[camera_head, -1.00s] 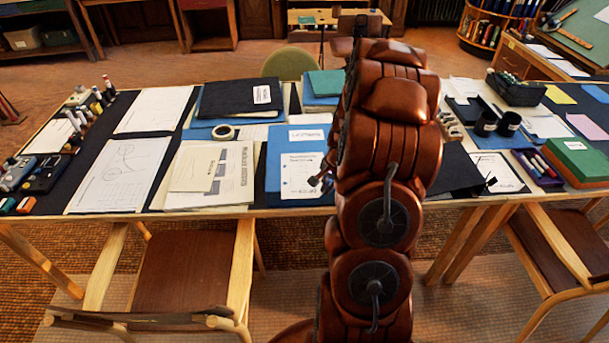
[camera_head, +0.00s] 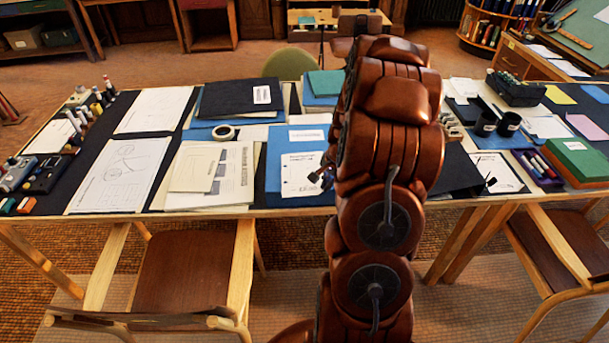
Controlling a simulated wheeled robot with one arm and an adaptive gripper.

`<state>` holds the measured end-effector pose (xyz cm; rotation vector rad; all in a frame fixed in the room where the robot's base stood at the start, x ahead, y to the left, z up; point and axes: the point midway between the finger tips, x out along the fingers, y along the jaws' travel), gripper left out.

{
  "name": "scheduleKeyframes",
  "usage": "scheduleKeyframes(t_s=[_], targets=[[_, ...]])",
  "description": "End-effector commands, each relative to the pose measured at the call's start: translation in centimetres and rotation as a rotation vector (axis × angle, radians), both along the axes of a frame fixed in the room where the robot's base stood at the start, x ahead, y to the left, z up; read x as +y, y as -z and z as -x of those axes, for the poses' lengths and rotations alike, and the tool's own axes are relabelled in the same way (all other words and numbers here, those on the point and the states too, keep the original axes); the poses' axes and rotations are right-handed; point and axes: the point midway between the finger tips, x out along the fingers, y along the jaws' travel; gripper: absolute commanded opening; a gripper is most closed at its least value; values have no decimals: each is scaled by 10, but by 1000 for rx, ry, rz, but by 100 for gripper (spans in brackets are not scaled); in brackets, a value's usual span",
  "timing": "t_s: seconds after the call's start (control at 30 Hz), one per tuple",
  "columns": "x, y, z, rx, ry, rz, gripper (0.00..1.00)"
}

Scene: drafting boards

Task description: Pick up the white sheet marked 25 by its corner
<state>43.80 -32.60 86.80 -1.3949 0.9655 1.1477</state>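I cannot read a 25 on any sheet, so I cannot tell which one is the marked sheet. Plain white sheets lie at the left of the table, one at the back (camera_head: 155,109) and one with a line drawing (camera_head: 119,173) in front. A printed white sheet (camera_head: 299,176) lies on a blue folder (camera_head: 273,165), just left of my arm. Another white sheet (camera_head: 506,177) shows right of my arm. My gripper (camera_head: 322,178) is mostly hidden behind my arm; only small dark parts show at the arm's left edge, over or near the printed sheet. Its opening is hidden.
A tape roll (camera_head: 223,132), a black folder (camera_head: 240,97) and a stack of papers (camera_head: 212,174) lie mid-table. Markers (camera_head: 95,105) and devices (camera_head: 45,174) crowd the left end. Black cups (camera_head: 508,124) and a green box (camera_head: 580,160) stand right. Chairs (camera_head: 188,275) stand in front.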

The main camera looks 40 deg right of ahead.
Motion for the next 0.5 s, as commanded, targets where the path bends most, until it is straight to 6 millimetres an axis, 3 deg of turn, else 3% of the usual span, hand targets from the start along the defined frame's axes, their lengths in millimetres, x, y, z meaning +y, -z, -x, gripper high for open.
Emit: scheduleKeyframes(t_s=[0.5], targets=[[0,-22,0,1,-1,-1,0]])
